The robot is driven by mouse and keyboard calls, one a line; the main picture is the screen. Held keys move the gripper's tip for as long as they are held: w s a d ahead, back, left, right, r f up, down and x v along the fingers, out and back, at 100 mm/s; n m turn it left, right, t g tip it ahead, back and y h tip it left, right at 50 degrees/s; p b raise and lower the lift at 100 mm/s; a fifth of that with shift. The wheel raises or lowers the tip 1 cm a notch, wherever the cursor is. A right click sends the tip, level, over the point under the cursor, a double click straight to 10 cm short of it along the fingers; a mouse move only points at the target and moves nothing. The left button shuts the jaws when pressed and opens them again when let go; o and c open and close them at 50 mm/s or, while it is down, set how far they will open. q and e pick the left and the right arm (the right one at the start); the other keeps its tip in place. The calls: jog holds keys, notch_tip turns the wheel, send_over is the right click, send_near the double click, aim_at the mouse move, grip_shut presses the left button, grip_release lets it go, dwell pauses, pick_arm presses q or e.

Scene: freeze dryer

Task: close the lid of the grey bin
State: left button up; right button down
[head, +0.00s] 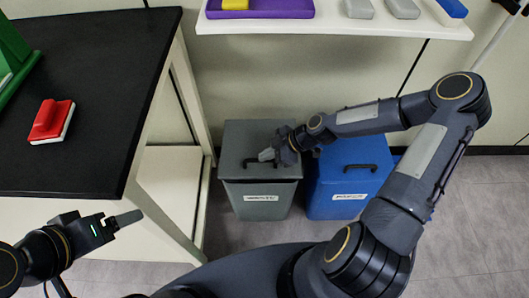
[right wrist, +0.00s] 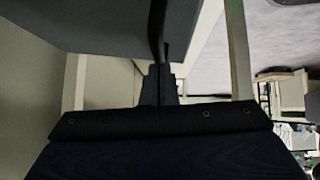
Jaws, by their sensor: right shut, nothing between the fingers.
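The blue bin (head: 340,195) with its lid down stands right of the grey bin. The black bench top (head: 90,100) at left carries a red and white block (head: 52,121). A white shelf (head: 330,27) with a purple tray hangs above the bins. Floor at right is clear.

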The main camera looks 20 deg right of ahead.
aim_at(256, 171)
jog(key=f+b, duration=0.2)
jog(key=s+f+b, duration=0.1)
jog(key=f+b, duration=0.1)
jog(key=shift+s+a, duration=0.15)
jog(key=shift+s, duration=0.2)
